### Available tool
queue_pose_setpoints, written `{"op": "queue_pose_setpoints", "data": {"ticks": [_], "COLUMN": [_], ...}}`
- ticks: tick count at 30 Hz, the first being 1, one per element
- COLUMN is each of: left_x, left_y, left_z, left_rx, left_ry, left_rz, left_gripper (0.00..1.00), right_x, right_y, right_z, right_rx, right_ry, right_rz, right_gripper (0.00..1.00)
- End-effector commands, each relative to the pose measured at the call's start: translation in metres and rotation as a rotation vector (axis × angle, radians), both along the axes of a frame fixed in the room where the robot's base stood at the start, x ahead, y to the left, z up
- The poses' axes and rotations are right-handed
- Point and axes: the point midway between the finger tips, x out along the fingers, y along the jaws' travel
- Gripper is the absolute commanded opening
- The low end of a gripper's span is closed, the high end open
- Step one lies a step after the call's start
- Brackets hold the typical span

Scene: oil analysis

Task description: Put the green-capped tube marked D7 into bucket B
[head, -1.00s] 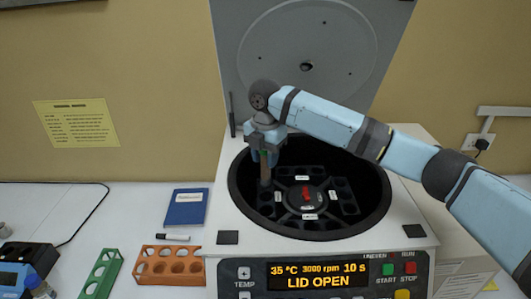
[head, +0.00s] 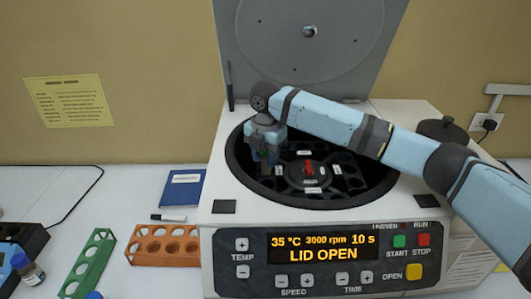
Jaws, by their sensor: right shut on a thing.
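My right gripper (head: 265,147) points down inside the left part of the open centrifuge bowl (head: 238,176). It is shut on the green-capped tube (head: 272,158), which is upright and mostly hidden by the fingers and the rotor's left side. The D7 mark cannot be read. The dark rotor (head: 308,176) has a red centre knob (head: 309,168) and several small white labels, too small to read, so I cannot tell which bucket is B. The tube's lower end is at the left bucket; how deep it sits is hidden. My left gripper is not in view.
The centrifuge lid (head: 305,50) stands open behind; the panel (head: 330,255) reads LID OPEN. An orange rack (head: 163,246), a green rack (head: 90,265), a blue notebook (head: 182,190), a marker (head: 169,218) and a small bottle (head: 30,271) are on the left table.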

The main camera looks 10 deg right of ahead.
Motion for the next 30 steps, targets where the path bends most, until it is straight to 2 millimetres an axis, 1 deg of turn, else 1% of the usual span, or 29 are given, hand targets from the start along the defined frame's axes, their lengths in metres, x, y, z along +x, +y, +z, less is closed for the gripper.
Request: {"op": "queue_pose_setpoints", "data": {"ticks": [1,4,13,14,15,17,26,30], "left_x": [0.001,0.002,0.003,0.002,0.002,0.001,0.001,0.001], "left_y": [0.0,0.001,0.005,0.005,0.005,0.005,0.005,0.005], "left_z": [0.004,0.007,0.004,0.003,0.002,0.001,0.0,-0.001], "left_rx": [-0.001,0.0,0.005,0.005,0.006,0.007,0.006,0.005], "left_ry": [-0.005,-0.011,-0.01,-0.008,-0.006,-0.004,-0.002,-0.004], "left_rz": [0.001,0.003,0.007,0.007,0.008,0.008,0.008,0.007], "left_gripper": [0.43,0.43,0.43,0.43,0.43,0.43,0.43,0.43], "right_x": [0.0,0.0,0.0,0.0,0.0,0.0,0.0,0.001], "right_y": [0.0,0.0,0.001,0.0,0.0,0.0,0.0,0.001], "right_z": [-0.002,-0.006,-0.008,-0.008,-0.008,-0.008,-0.007,0.006], "right_rx": [0.001,0.002,0.001,0.001,0.001,0.001,0.001,0.002], "right_ry": [-0.001,-0.001,-0.001,-0.001,-0.001,-0.001,-0.001,-0.004], "right_rz": [0.0,0.0,0.0,0.0,0.0,0.0,0.0,0.0], "right_gripper": [0.11,0.11,0.11,0.41,0.51,0.64,0.64,0.64]}}
